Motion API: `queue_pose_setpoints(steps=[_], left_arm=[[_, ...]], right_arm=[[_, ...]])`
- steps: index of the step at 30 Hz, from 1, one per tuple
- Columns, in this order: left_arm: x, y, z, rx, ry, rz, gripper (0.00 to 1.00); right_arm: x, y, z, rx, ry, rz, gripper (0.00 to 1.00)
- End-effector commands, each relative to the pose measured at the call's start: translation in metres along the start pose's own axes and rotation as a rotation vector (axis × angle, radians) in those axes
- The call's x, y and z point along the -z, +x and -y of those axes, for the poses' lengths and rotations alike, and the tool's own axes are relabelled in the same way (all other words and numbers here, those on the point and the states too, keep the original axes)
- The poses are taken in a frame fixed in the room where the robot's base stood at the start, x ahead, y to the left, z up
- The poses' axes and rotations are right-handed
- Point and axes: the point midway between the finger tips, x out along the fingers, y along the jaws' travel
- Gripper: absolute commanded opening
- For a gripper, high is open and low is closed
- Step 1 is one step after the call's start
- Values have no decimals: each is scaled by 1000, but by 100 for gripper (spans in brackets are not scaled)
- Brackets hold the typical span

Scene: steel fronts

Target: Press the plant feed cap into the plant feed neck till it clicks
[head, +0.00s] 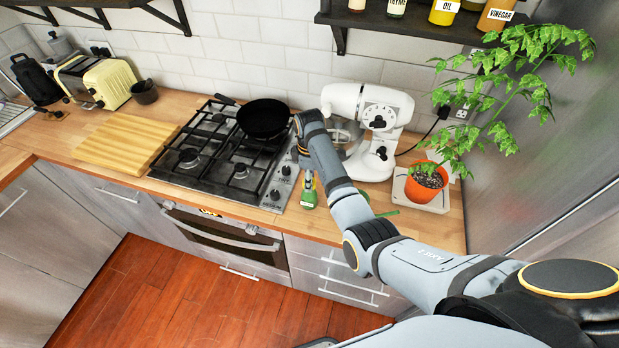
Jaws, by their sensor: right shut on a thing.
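The green plant feed bottle (309,197) stands upright on the wooden counter in the head view, just right of the hob. My right gripper (307,172) points down right above the bottle's neck, partly hidden by my own wrist. It is shut on the small plant feed cap, which is too small and covered to make out clearly. I cannot tell whether the cap touches the neck or sits in it. My left gripper is not in view.
The gas hob (235,160) with a black pan (263,118) is left of the bottle. A white stand mixer (375,120) stands behind my right arm. A potted plant (427,182) is at the right. A green object (386,213) shows partly beside my arm. A cutting board (125,145) lies left.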

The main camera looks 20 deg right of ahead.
Motion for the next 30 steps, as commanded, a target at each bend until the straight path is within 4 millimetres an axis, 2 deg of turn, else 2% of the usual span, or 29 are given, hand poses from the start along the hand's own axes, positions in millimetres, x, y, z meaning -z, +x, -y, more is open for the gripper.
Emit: queue_pose_setpoints(steps=[3,4,9,20,30], left_arm=[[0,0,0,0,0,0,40],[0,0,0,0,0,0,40],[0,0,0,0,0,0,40],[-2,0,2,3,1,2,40],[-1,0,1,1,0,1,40]], right_arm=[[0,1,0,1,0,1,24],[0,1,0,1,0,1,44],[0,0,0,1,0,1,67],[0,-4,0,0,0,0,67],[0,-63,0,0,0,0,67]])
